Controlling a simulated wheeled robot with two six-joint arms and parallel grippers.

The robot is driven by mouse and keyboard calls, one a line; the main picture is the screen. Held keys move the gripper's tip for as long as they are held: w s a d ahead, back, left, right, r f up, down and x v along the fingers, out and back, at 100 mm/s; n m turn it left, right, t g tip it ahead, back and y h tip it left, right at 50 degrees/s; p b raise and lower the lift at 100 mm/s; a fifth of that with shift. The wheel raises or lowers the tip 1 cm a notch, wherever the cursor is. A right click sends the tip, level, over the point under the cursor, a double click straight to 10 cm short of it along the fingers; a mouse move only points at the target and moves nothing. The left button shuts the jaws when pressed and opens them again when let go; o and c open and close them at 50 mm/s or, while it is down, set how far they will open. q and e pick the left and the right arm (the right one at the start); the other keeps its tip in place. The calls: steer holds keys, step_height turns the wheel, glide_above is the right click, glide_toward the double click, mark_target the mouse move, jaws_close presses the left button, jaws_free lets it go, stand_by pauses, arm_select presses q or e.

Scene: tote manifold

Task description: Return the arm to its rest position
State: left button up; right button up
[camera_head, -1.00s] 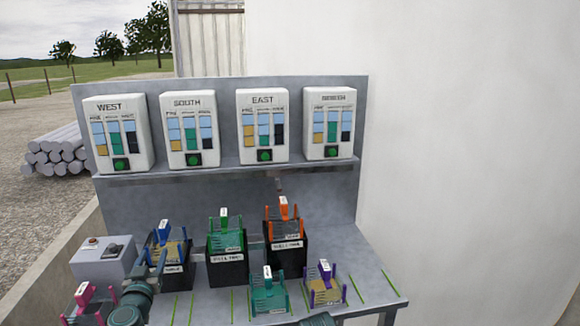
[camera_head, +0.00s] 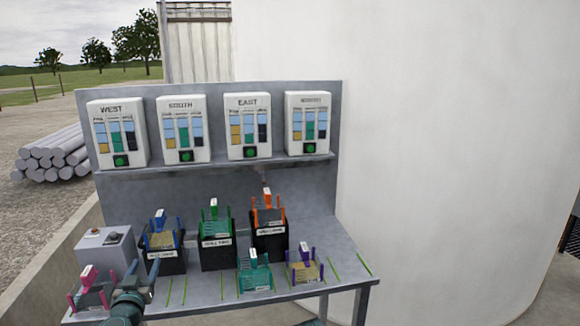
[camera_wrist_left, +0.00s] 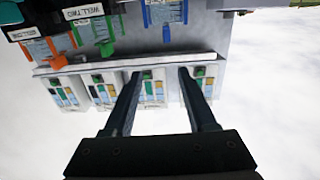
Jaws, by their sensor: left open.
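My left gripper (camera_head: 134,272) is low at the left front of the grey bench (camera_head: 205,290), beside a pink-handled tote (camera_head: 92,296). In the left wrist view its two dark fingers (camera_wrist_left: 160,72) are spread apart with nothing between them. That view is upside down and shows the control boxes and several totes beyond the fingers. My arm hides a small part of the bench's front left. My right gripper is not in view.
Blue (camera_head: 161,238), green (camera_head: 214,227) and orange (camera_head: 268,215) totes sit in black holders. Teal (camera_head: 255,277) and purple (camera_head: 304,270) totes stand in front. White control boxes line the shelf (camera_head: 220,168). A grey box (camera_head: 105,250) stands at left.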

arm_select(q)
steer(key=d+f+m+g+h+p, duration=0.2)
steer(key=d+h, duration=0.1)
steer(key=d, duration=0.6)
steer(key=s+d+f+m+g+h+p, duration=0.1)
steer(key=d+m+g+h, duration=0.25)
steer(key=d, duration=0.55)
steer(key=d+f+m+g+h+p, duration=0.2)
steer(key=d+h, duration=0.2)
steer(key=d, duration=0.5)
steer(key=s+d+f+g+y+p, duration=0.1)
steer(key=s+d+f+g+p, duration=0.2)
steer(key=s+d+f+g, duration=0.35)
steer(key=s+a+n+g+y+p, duration=0.1)
steer(key=s+g+y+p, duration=0.1)
steer(key=s+g+y, duration=0.2)
steer(key=s+y, duration=0.3)
steer(key=s, duration=0.5)
steer(key=shift+s+a+r+p, duration=0.15)
steer(key=shift+s+r+p, duration=0.05)
steer(key=shift+s+p, duration=0.15)
